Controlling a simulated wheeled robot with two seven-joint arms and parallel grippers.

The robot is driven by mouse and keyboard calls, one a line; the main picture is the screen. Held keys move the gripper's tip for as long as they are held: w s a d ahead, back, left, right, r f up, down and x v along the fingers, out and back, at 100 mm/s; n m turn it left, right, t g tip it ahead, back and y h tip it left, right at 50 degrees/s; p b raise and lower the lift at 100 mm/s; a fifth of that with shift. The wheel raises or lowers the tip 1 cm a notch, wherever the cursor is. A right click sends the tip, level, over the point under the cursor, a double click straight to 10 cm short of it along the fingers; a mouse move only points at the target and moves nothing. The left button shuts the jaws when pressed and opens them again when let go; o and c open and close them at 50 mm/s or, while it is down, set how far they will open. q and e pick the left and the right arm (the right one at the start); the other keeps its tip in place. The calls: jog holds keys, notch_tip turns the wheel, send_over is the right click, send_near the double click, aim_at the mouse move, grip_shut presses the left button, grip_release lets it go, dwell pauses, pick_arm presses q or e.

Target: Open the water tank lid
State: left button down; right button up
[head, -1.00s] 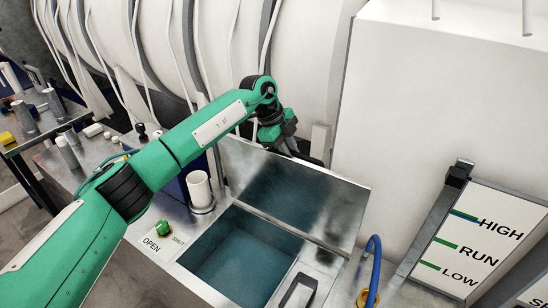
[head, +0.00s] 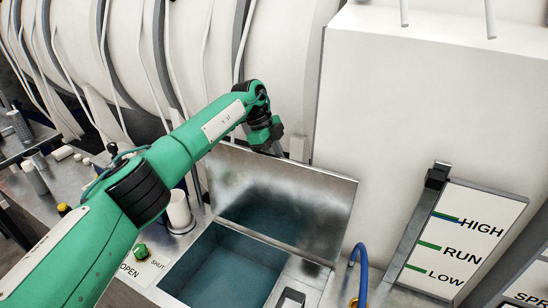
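The water tank (head: 168,285) has an open top, with blue-green water inside. Its metal lid (head: 300,205) stands raised along the back edge of the opening, its inner face towards me. My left gripper (head: 270,146) is at the lid's upper edge, left of its middle. The fingertips are partly hidden behind the lid, so I cannot tell whether they touch it or how far they are apart. A dark handle (head: 291,298) sits on the tank top to the right of the opening. My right gripper is out of view.
A green knob (head: 141,251) beside OPEN and SHUT labels and a white cup (head: 179,210) are left of the opening. A blue hose (head: 361,262) and a HIGH/RUN/LOW level board (head: 455,240) are to the right. A large white cabinet (head: 400,100) rises behind.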

pick_arm(q)
jog(key=shift+w+d, duration=0.1)
jog(key=shift+w, duration=0.15)
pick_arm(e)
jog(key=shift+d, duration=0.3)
pick_arm(q)
jog(key=c, duration=1.5)
grip_release()
jog(key=shift+w+d, duration=0.1)
jog(key=shift+o, duration=1)
jog(key=shift+w+d+f, duration=0.2)
jog(key=shift+w+f, duration=0.05)
jog(key=shift+w, duration=0.1)
jog(key=shift+w+f, duration=0.1)
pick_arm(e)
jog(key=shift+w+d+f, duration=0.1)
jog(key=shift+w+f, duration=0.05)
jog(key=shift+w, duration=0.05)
